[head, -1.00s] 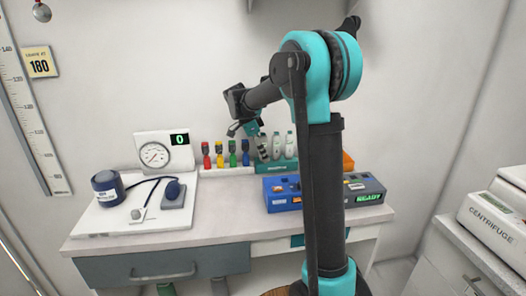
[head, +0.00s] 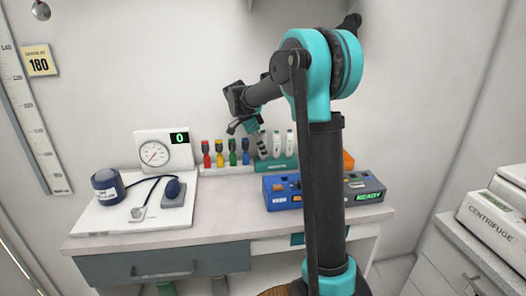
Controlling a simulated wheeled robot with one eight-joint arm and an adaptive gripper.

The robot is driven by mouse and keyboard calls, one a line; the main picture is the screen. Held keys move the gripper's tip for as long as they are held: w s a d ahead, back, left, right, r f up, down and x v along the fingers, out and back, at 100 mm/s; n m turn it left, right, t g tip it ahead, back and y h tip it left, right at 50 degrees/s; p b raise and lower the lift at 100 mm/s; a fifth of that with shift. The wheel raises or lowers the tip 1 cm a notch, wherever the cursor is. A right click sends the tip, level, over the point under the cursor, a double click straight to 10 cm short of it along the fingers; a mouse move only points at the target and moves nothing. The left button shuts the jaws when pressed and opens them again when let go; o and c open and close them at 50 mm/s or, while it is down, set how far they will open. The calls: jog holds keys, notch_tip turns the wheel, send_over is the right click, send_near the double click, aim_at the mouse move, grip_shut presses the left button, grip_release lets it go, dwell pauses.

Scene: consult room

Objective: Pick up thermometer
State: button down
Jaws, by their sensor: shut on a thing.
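White thermometers stand upright in a teal rack (head: 282,166) at the back of the desk. Two show clearly, a middle thermometer (head: 277,144) and a right thermometer (head: 290,143). My gripper (head: 262,154) reaches down from the upper left to the rack's left end, beside the middle one. It is shut on the leftmost thermometer (head: 263,138), which is mostly hidden by the fingers. I cannot tell whether that thermometer's lower end is still in the rack.
Red, yellow, green and blue-topped items (head: 226,153) stand just left of my gripper. A blue box (head: 283,200) and a grey READY unit (head: 366,190) are in front and to the right. A blood pressure set (head: 140,195) lies at left.

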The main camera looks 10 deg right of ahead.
notch_tip(320, 180, up, 25)
jog(key=shift+f, duration=0.2)
dwell(1.1)
jog(key=shift+f, duration=0.1)
